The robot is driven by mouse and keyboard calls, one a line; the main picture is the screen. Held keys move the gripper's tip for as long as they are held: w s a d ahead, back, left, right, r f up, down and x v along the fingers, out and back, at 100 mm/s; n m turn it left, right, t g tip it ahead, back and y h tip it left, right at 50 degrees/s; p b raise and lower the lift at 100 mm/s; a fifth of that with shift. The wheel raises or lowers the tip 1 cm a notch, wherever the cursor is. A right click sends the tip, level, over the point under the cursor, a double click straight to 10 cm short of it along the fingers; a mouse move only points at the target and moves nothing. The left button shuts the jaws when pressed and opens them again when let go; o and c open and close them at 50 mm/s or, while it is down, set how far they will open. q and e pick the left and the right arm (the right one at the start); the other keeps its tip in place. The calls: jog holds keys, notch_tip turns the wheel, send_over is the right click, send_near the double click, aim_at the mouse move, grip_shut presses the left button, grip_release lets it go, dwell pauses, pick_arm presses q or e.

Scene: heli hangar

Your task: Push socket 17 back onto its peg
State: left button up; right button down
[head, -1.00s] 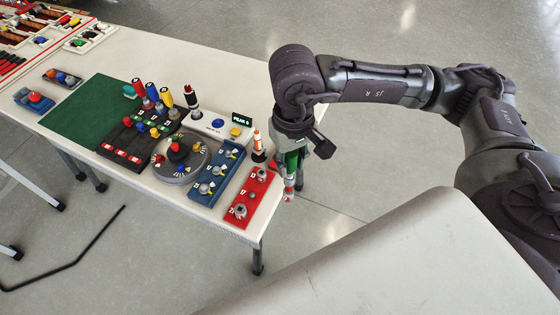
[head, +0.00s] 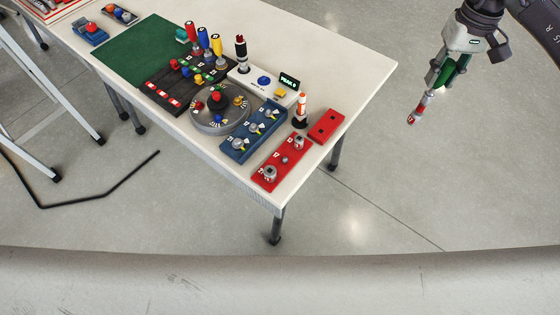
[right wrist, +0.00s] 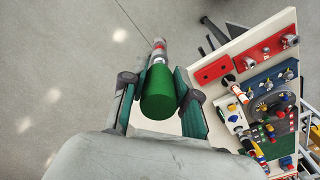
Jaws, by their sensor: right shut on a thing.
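My right gripper (head: 448,66) is off the table's right side over the floor, shut on a green-handled driver (right wrist: 159,92). In the head view the driver (head: 456,70) slants down and left. A red-banded socket (head: 414,112) is on its tip, with a number that looks like 17. In the right wrist view the tip points away, partly hidden behind the handle. The red socket rail (head: 262,170) lies at the table's front right. A grey socket stands at its far end (head: 299,141) and another at its near end (head: 269,175). Between them is a short bare peg (head: 285,160). My left gripper is not visible.
A red block with two dark holes (head: 327,126) lies right of the rail. An orange-and-white screwdriver (head: 301,108) stands behind it. A blue rail (head: 240,152) and round turntable (head: 220,119) are to the left. The table's right back corner (head: 370,62) is clear.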

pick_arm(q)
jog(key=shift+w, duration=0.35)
pick_arm(e)
jog(key=shift+a, duration=0.1)
